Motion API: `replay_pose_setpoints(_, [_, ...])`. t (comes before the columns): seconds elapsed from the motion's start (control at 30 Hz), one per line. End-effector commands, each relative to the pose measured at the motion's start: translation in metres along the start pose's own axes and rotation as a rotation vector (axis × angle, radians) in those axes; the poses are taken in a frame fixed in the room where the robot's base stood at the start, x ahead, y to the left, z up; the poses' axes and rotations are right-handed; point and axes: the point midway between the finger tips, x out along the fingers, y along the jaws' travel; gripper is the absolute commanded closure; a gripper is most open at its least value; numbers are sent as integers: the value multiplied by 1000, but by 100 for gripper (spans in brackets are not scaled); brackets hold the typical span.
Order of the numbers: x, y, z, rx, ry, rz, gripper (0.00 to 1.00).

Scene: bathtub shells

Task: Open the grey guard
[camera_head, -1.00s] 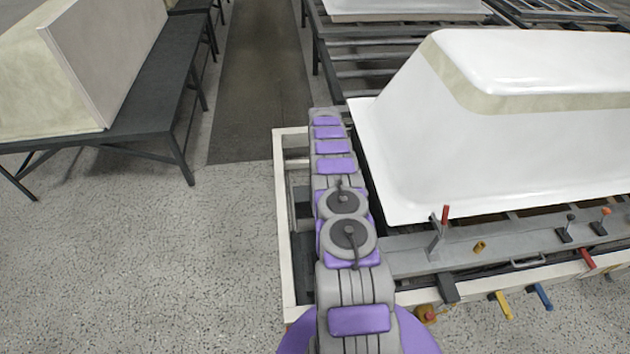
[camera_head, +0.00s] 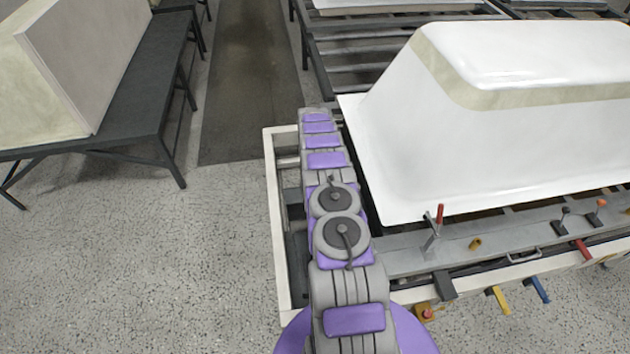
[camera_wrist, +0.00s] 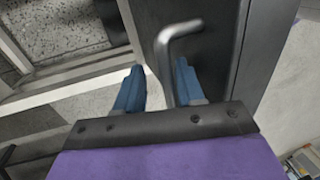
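In the wrist view my gripper (camera_wrist: 158,86) has its two blue fingers spread apart. A bent grey metal handle (camera_wrist: 178,35) passes between the fingers, closer to the right one; I cannot tell whether they touch. The handle stands in front of a dark grey panel (camera_wrist: 265,50), which may be the grey guard. In the head view my arm reaches forward over the left end of a white-framed bench, and the gripper is hidden behind it. A long grey plate (camera_head: 400,262) with a small handle (camera_head: 523,256) runs along the bench's front.
A white tub shell (camera_head: 420,170) lies upside down on the bench. Red, yellow and blue levers (camera_head: 498,300) stick out at the front edge. A dark table (camera_head: 130,120) stands at the left. The speckled floor (camera_head: 120,260) between is clear.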

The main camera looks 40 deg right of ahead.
Motion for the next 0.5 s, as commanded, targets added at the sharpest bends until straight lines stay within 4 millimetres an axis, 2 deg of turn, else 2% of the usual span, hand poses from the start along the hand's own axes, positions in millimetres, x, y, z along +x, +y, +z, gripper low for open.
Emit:
replay_pose_setpoints(0.23, [-16,0,-1,-1,0,3,62])
replay_pose_setpoints(0.37, [-39,4,3,-2,3,4,62])
replay_pose_setpoints(0.5, [-70,6,5,-1,5,4,62])
